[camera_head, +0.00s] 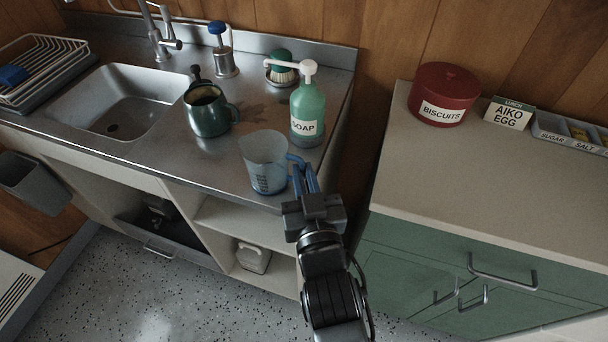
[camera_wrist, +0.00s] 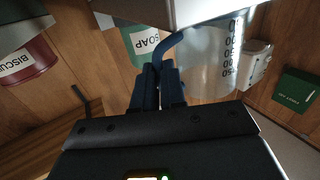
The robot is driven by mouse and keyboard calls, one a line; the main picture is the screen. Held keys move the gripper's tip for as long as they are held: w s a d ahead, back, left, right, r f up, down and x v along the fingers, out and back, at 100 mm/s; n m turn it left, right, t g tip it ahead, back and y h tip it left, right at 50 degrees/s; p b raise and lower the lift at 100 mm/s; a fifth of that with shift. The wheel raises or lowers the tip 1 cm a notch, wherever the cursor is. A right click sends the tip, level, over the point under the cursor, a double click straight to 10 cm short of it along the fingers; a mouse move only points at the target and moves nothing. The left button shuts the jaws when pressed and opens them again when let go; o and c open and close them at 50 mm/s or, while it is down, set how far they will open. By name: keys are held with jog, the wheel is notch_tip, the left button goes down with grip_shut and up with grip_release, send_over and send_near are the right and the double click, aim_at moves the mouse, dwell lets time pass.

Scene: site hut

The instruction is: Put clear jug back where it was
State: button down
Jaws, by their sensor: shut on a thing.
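The clear jug (camera_head: 264,163), bluish and see-through with dark measuring marks, is upright at the front right of the steel sink counter (camera_head: 196,158). I cannot tell whether its base touches the counter. My gripper (camera_head: 306,182) is at the jug's right side, shut on its blue handle. In the wrist view the dark blue fingers (camera_wrist: 158,88) close together at the handle, and the jug's marked wall (camera_wrist: 212,62) shows to their right. The fingers hide part of the handle.
A green soap bottle (camera_head: 308,112) stands close behind the jug. A dark green pot (camera_head: 208,112) is to its left, near the sink basin (camera_head: 130,100). A brush (camera_head: 281,66) and a dispenser (camera_head: 222,52) are behind. A red biscuit tin (camera_head: 443,94) stands on the right cabinet.

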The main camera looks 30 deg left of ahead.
jog(key=c, duration=1.2)
grip_release()
jog(key=shift+f, duration=0.1)
jog(key=b+v, duration=0.1)
jog(key=v, duration=1.1)
jog(key=shift+d, duration=0.15)
